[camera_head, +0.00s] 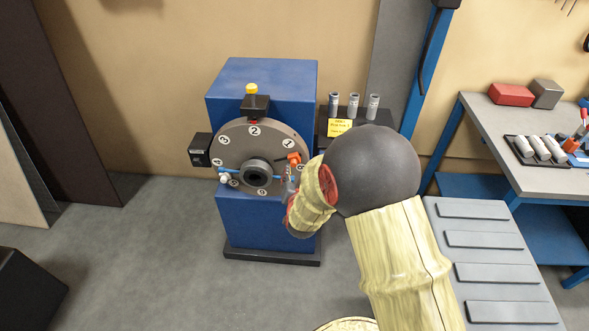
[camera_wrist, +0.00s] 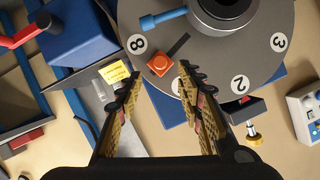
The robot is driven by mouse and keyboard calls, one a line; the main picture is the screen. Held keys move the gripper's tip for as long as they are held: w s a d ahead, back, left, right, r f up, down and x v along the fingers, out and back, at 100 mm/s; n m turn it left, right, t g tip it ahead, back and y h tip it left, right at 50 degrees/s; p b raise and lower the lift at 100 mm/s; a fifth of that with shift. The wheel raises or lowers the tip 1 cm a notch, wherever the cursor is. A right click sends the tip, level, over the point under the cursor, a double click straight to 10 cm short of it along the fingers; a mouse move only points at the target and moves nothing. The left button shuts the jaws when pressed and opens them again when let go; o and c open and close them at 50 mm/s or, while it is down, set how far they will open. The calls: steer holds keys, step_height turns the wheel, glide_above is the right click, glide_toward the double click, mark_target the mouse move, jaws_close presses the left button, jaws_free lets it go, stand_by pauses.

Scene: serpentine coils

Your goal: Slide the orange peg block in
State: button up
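The orange peg block (camera_head: 294,158) sits on the face of the grey numbered disc (camera_head: 232,145), on the disc's right side. In the wrist view the orange block (camera_wrist: 160,64) lies at the end of a dark slot (camera_wrist: 180,44) in the disc. My gripper (camera_wrist: 158,84) is open, its two fingers apart, with the orange block just beyond and between the tips. No contact with the block shows. In the head view my gripper (camera_head: 291,184) is partly hidden by my own arm.
The disc has a dark central hub (camera_head: 257,174) with blue rods, and is mounted on a blue machine (camera_head: 263,85). A black block with a yellow knob (camera_head: 251,89) is at its top. A black stand with grey cylinders (camera_head: 354,105) and a yellow note (camera_head: 340,127) are to the right.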

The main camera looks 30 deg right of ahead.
mark_target(294, 165)
steer(key=b+x, duration=0.1)
steer(key=x, duration=0.6)
steer(key=shift+w+d+b, duration=0.2)
steer(key=shift+d+b, duration=0.05)
steer(key=shift+b, duration=0.1)
steer(key=c, duration=0.3)
jaws_close()
stand_by(0.3)
